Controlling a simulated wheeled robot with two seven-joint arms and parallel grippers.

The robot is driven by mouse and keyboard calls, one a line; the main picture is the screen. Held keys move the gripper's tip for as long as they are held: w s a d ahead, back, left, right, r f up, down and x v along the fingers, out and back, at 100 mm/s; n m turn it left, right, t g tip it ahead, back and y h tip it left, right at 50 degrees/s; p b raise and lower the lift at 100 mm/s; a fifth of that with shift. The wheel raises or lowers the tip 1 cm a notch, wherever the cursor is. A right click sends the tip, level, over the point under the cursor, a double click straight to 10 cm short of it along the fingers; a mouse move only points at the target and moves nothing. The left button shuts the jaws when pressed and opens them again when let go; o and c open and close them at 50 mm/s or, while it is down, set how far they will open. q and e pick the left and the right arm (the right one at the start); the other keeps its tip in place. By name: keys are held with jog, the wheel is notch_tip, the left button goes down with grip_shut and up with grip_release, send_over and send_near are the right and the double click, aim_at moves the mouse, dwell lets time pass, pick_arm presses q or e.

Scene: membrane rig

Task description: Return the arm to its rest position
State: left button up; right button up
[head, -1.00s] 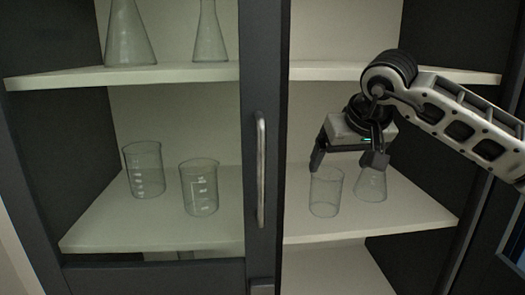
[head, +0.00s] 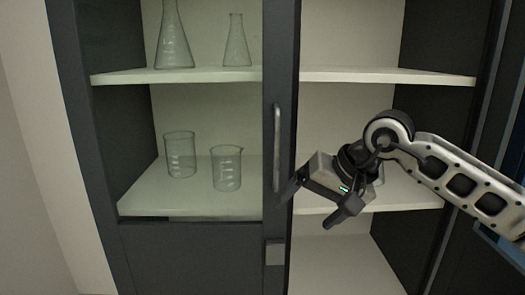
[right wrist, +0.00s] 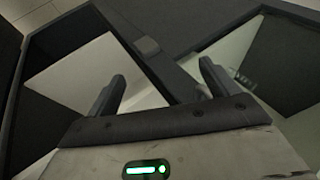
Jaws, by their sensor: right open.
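My right gripper (head: 315,204) is open, with its two fingers spread and nothing between them. It hangs tilted, pointing down and to the left, in front of the right side of the cabinet (head: 190,250). My right arm comes in from the right edge. In the right wrist view the gripper (right wrist: 161,76) shows both fingers apart, with cabinet panels beyond. My left gripper is not in view.
The door handle (head: 277,148) is close to the left finger. Two beakers, a left one (head: 180,155) and a right one (head: 227,168), stand on the left middle shelf. Two flasks, one larger (head: 173,42) and one smaller (head: 236,45), stand above them.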

jog(key=s+a+r+m+g+y+p, duration=0.15)
jog(key=s+a+m+g+y, duration=0.25)
jog(key=s+a+m+y, duration=0.8)
jog(key=w+d+f+n+t+h+p, duration=0.15)
jog(key=d+f+n+t+h, duration=0.3)
jog(key=n+t, duration=0.75)
jog(key=w+d+f+n+t+h+p, duration=0.15)
jog(key=d+f+n+t+h, duration=0.35)
jog(key=n, duration=1.3)
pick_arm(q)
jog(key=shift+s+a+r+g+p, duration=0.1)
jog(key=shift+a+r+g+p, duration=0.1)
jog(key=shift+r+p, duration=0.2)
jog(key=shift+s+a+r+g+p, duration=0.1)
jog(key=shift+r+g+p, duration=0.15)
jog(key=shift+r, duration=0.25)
pick_arm(e)
jog(key=s+d+f+m+g+h, duration=0.2)
jog(key=s+d+f+m+g, duration=0.1)
jog(key=s+f+m, duration=0.3)
jog(key=s+d+f+m+g+h, duration=0.3)
jog(key=s+d+f+m, duration=0.1)
jog(key=s+f+m, duration=0.3)
notch_tip(320, 180, down, 4)
jog(key=m, duration=0.2)
jog(key=shift+s+d+r+m, duration=0.15)
jog(key=shift+d+r+m, duration=0.15)
jog(key=shift+d, duration=0.1)
